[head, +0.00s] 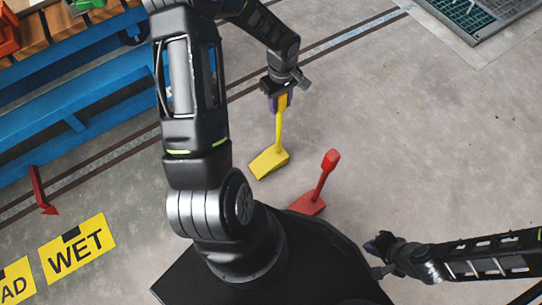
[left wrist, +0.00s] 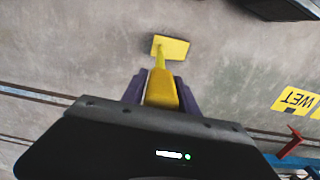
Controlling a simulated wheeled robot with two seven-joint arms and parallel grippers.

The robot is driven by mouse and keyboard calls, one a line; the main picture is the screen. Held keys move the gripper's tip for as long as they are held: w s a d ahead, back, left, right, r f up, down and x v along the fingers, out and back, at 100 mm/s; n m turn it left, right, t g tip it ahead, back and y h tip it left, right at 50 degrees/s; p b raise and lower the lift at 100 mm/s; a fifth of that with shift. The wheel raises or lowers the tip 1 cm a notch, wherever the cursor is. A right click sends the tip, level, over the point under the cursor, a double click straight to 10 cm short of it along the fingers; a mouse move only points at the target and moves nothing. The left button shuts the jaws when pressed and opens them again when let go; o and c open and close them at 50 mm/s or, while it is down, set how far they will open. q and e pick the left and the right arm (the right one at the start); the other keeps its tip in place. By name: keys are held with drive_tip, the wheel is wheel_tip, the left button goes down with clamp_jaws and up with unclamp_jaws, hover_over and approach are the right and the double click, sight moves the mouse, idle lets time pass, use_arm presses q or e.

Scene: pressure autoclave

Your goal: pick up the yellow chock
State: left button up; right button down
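The yellow chock (head: 269,161) has a wedge-shaped foot and a long upright handle. My left gripper (head: 280,101) is at the top of that handle. In the left wrist view, the purple fingers of my left gripper (left wrist: 160,95) lie close against both sides of the thick yellow grip, and the chock's foot (left wrist: 170,47) shows beyond it. The foot appears at floor level, but I cannot tell whether it touches the floor. My right gripper (head: 379,257) is at the lower right, away from the chock; its finger opening is unclear.
A red chock (head: 309,203) with a handle stands right of the yellow one, close to my base. A blue frame (head: 85,110) fills the upper left.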

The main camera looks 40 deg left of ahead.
use_arm(q)
clamp_jaws()
idle(0.9)
